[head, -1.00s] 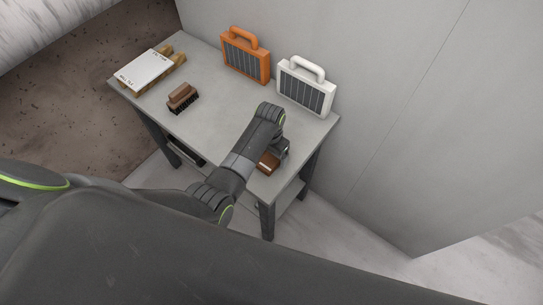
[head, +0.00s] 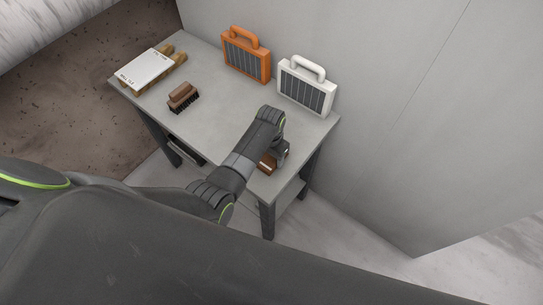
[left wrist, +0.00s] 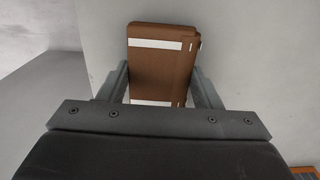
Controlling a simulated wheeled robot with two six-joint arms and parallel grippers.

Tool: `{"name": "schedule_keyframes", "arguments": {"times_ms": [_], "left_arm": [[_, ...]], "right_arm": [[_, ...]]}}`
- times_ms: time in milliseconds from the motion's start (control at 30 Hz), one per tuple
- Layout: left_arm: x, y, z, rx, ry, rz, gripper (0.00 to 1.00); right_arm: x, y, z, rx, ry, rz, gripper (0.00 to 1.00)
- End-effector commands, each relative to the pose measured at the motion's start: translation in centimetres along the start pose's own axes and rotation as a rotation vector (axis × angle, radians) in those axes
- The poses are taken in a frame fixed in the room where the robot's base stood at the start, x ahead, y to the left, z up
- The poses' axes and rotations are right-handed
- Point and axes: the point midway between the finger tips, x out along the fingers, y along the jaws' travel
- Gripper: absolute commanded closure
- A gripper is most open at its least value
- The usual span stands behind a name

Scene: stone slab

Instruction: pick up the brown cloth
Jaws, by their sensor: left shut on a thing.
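The brown cloth (left wrist: 158,70) is a folded brown block with white stripes, seen between the fingers of my left gripper (left wrist: 163,88) in the left wrist view. The gripper is shut on it. In the head view the cloth (head: 266,162) shows only in part at the right front of the table, with my left gripper (head: 277,158) over it and my arm hiding the rest. Whether the cloth touches the tabletop cannot be told. My right gripper is not in view.
The grey table (head: 219,108) also bears a brown brush (head: 183,97), a white-topped board on wooden blocks (head: 147,70), an orange case with a handle (head: 246,60) and a white case with a handle (head: 306,88). A grey wall (head: 400,110) stands behind. The table's middle is clear.

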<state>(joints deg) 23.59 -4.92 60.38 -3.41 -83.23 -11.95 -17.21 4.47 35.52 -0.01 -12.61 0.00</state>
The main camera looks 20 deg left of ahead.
Motion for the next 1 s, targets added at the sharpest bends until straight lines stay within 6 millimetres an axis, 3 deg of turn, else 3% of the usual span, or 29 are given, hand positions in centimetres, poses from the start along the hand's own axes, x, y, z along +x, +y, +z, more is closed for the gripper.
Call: {"name": "schedule_keyframes", "arguments": {"times_ms": [267, 800, 1000], "left_arm": [[-1.0, 0.0, -0.1, 0.0, 0.001, 0.0, 0.64], [-8.7, 0.0, -0.1, 0.001, 0.004, 0.0, 0.64], [-9.9, 0.0, -0.1, 0.001, 0.0, 0.0, 0.64]], "right_arm": [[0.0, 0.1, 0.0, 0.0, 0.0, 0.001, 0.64], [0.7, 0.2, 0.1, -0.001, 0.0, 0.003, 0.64], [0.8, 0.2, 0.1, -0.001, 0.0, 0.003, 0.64]]}}
